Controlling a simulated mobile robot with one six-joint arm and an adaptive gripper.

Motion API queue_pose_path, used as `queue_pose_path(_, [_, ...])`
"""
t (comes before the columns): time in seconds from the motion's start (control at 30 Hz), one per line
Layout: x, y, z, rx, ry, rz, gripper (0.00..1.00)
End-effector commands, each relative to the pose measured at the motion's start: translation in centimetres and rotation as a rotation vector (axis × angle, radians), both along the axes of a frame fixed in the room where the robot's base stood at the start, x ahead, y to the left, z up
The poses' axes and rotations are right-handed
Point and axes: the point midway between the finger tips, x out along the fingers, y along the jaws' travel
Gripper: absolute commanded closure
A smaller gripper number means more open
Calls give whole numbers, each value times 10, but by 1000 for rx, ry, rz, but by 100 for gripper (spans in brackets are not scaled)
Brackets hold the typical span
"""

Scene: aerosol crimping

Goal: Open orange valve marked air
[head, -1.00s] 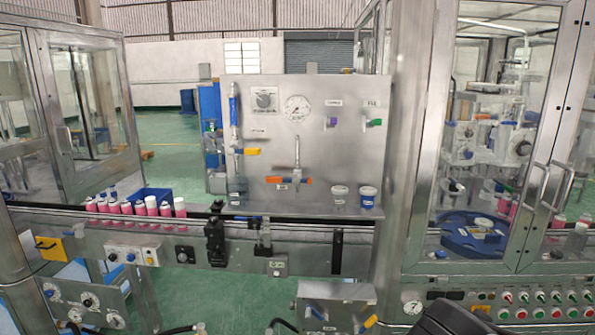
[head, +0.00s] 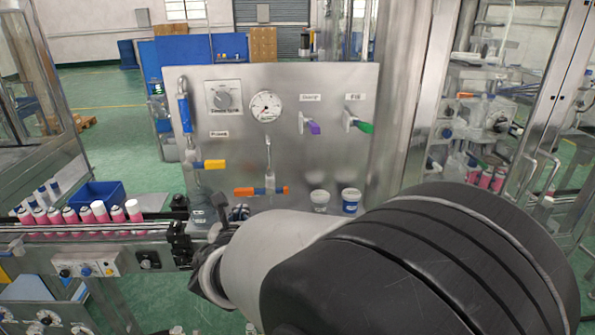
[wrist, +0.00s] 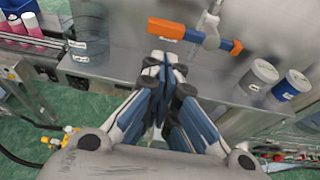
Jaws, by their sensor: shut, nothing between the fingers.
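The orange valve handle (head: 246,191) lies level across the foot of a vertical steel pipe on the grey panel (head: 335,165), in the lower middle of the head view. In the wrist view the orange handle (wrist: 166,29) shows near the top, with a blue middle part and a shorter orange end to the right. My gripper (wrist: 165,62) is shut and empty, its fingertips just below the handle in that picture and seemingly apart from it. In the head view my arm hides most of the gripper. I cannot read a label under the handle.
A yellow-orange valve handle (head: 214,164) sits up and left, with purple (head: 314,128) and green (head: 362,125) valves at right. Two small tubs (head: 350,200) stand right of the handle. Pink cans (head: 70,217) line the conveyor at left, before a blue bin (head: 97,194).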

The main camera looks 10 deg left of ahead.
Motion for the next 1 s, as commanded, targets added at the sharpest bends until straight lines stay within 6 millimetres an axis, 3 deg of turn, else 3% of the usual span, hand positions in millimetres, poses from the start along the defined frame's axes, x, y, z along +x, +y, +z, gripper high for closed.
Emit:
queue_pose_path(0.2, [39, 8, -14, 2, 1, -5, 100])
queue_pose_path(0.4, [59, 13, -21, 3, 1, -4, 100])
queue_pose_path(1.0, [64, 18, -22, 19, 3, -3, 100])
